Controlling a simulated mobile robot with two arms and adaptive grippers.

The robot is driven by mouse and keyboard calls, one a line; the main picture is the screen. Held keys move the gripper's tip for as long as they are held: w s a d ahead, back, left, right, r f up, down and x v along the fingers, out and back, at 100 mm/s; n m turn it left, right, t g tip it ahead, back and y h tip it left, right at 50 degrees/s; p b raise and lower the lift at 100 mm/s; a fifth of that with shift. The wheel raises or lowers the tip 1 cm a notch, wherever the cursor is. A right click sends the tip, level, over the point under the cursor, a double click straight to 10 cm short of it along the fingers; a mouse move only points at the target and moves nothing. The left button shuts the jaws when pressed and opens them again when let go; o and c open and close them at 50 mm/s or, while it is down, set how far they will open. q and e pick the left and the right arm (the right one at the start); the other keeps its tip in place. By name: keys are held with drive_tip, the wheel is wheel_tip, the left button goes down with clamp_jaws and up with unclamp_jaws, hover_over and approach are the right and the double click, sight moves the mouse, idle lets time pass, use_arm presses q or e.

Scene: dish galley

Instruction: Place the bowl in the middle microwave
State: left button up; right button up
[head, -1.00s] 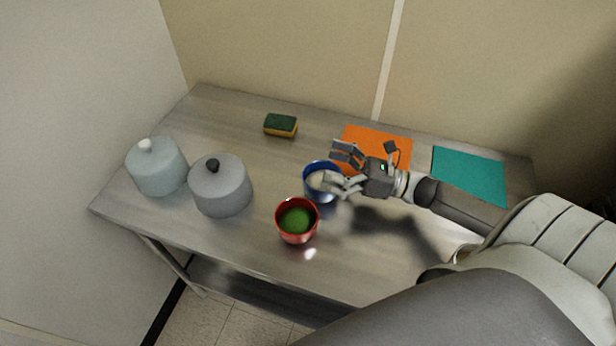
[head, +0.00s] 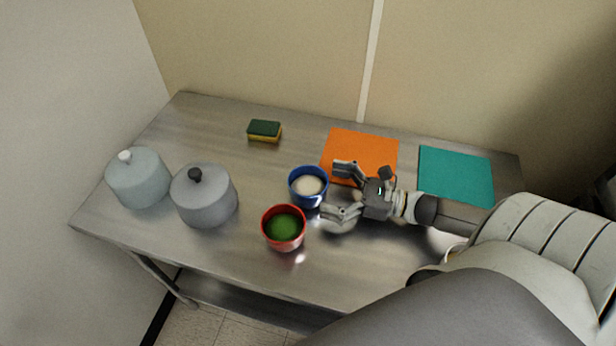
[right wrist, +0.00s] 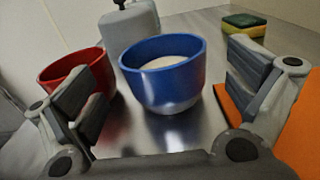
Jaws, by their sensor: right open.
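A blue bowl (head: 309,201) with pale contents stands upright on the metal table. A red bowl (head: 284,241) with green contents stands just in front and to its left. My right gripper (head: 338,191) is open and empty, just right of the blue bowl, with its fingers pointing toward it. In the right wrist view the blue bowl (right wrist: 165,88) sits ahead, between and beyond the open fingers, and the red bowl (right wrist: 73,70) is partly hidden behind the left finger. I see no contact with either bowl. No microwave is in view, and neither is my left gripper.
The metal table (head: 230,258) also holds a grey lidded pot (head: 206,200), a pale blue lidded pot (head: 138,182), a sponge (head: 264,131), an orange mat (head: 362,149) and a teal mat (head: 457,176). Walls stand behind and left. The table's back left is clear.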

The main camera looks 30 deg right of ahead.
sight(290, 177)
drive_tip(key=b+x, duration=0.2)
drive_tip(key=x, duration=0.2)
drive_tip(key=shift+w+a+r, duration=0.1)
drive_tip(key=shift+w+a, duration=0.05)
drive_tip(key=shift+w, duration=0.2)
drive_tip(key=shift+w+a, duration=0.2)
drive_tip(key=shift+w, duration=0.1)
drive_tip(key=shift+r, duration=0.1)
drive_tip(key=shift+s, duration=0.1)
drive_tip(key=c, duration=1.1)
drive_tip(key=shift+c, duration=1.3)
drive_tip(key=shift+r, duration=0.1)
